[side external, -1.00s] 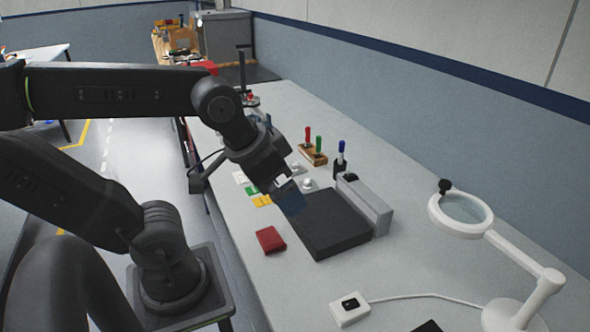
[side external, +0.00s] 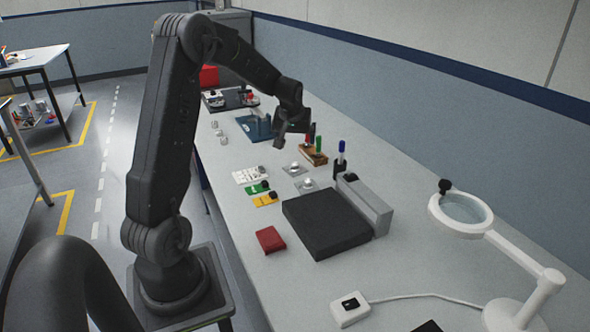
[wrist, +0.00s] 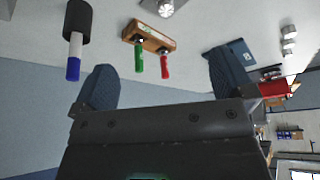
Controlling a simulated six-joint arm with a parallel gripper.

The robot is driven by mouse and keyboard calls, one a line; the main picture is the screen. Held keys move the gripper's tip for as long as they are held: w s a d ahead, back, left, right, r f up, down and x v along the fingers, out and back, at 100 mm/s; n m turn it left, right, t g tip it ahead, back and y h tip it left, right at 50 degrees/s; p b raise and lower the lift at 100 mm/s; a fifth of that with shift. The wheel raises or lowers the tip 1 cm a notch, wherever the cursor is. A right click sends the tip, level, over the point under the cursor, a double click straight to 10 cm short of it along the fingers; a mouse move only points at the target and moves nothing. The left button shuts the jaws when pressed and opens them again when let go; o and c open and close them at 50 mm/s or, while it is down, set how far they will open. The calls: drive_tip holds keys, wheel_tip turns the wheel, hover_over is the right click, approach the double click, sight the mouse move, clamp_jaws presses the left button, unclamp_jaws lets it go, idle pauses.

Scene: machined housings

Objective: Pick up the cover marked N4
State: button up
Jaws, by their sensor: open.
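No N4 mark is readable in either view, so I cannot tell which part is that cover. Small silver round parts stand on the bench: one on a grey plate (side external: 307,183), another on a plate behind it (side external: 294,168), and several loose at the left edge (side external: 219,132). The wrist view shows a silver part (wrist: 166,8) at the top and loose ones (wrist: 288,40) at the right. My gripper (side external: 293,137) is open and empty, above the bench near the wooden pen block; its two blue-grey fingers are spread wide in the wrist view (wrist: 164,84).
The wooden block (side external: 314,157) with red and green pens and the black cup (side external: 340,170) with a blue pen stand close by. A dark blue mat (side external: 252,133) lies behind. A black pad (side external: 325,225), red box (side external: 270,239) and magnifier lamp (side external: 462,215) are nearer.

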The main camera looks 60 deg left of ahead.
hover_over(295, 164)
drive_tip(key=s+d, duration=0.1)
drive_tip(key=d, duration=0.1)
wheel_tip(295, 164, down, 8)
drive_tip(key=shift+f, duration=0.1)
drive_tip(key=shift+x, duration=2.85)
drive_tip(key=shift+s+a, duration=0.1)
drive_tip(key=shift+c, duration=0.2)
drive_tip(key=shift+s+f, duration=0.15)
drive_tip(key=shift+f, duration=0.05)
drive_tip(key=c, duration=1.8)
